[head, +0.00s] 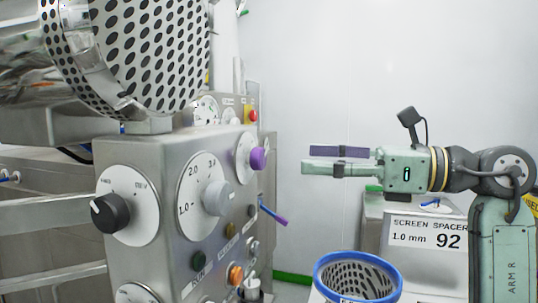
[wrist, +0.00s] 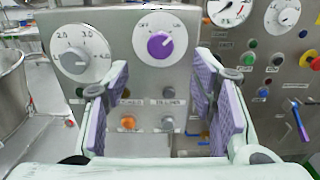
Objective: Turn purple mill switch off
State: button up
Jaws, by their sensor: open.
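The purple mill switch (head: 258,158) is a round knob on a white dial on the grey steel control box (head: 140,165). In the wrist view the purple knob (wrist: 160,45) is ahead, above and between the fingers, with its pale mark pointing to the upper right. In the wrist view my gripper (wrist: 160,95) shows purple pads on both sides, touching nothing.
A grey knob (head: 217,197) and a black knob (head: 110,212) sit on the same box. Several small buttons, including an orange one (wrist: 127,122), lie below. A purple-tipped lever (head: 272,214) sticks out under the switch. A blue-rimmed mesh basket (head: 358,277) stands below.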

aim_at(264, 160)
jog(key=p+x, duration=0.2)
jog(key=x, duration=0.6)
jog(key=shift+w+a+f, duration=0.1)
jog(key=shift+a, duration=0.1)
jog(key=shift+c, duration=0.5)
jog(key=c, duration=1)
jog(key=shift+c, duration=0.2)
